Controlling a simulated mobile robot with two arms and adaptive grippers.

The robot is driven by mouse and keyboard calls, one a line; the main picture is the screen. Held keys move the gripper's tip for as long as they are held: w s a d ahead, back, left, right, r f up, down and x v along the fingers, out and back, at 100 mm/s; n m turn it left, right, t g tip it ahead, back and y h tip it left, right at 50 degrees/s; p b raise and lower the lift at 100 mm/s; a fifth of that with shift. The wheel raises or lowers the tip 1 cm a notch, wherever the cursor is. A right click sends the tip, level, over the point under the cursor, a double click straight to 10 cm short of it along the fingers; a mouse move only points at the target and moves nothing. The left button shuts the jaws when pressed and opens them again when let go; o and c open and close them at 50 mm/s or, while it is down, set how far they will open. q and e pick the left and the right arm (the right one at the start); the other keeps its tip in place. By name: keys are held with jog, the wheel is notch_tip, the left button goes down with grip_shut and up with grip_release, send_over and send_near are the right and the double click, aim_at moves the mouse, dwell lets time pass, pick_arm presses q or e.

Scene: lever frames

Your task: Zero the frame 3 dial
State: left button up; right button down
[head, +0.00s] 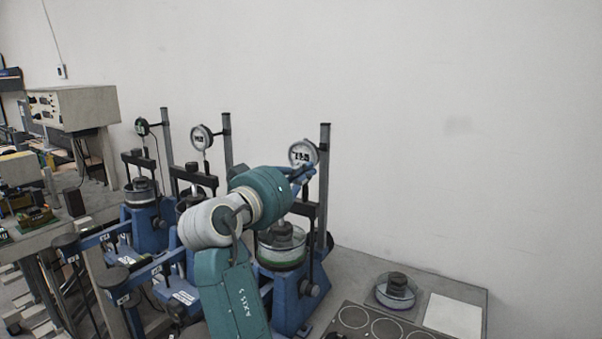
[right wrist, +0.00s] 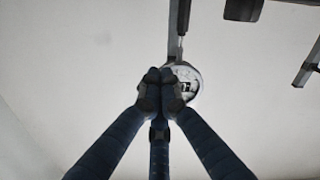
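Three blue lever frames stand in a row in the head view, each with a dial on a post. The nearest, rightmost dial (head: 303,152) has a round white face with dark markings; no frame number is readable beside it. My right gripper (head: 304,172) is right at this dial, partly covering its lower edge. In the right wrist view its fingers (right wrist: 160,85) are together at the tips, in front of the left part of the dial (right wrist: 187,83). I cannot tell whether they touch it. The dial's reading is too small to make out. My left gripper is not in view.
The middle dial (head: 202,137) and far dial (head: 142,126) stand to the left. A bench (head: 458,289) at right holds a dark tray with round recesses (head: 352,317), a small cell (head: 396,290) and a white sheet (head: 453,316). The wall behind is bare.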

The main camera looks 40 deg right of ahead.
jog(key=shift+s+d, duration=0.2)
jog(key=shift+d, duration=0.05)
jog(key=v, duration=0.1)
jog(key=b+v, duration=0.1)
jog(key=v, duration=0.3)
jog(key=shift+s+a+f+b, duration=0.2)
jog(key=shift+s+f+b, duration=0.05)
jog(key=shift+f+b, duration=0.1)
dwell(0.3)
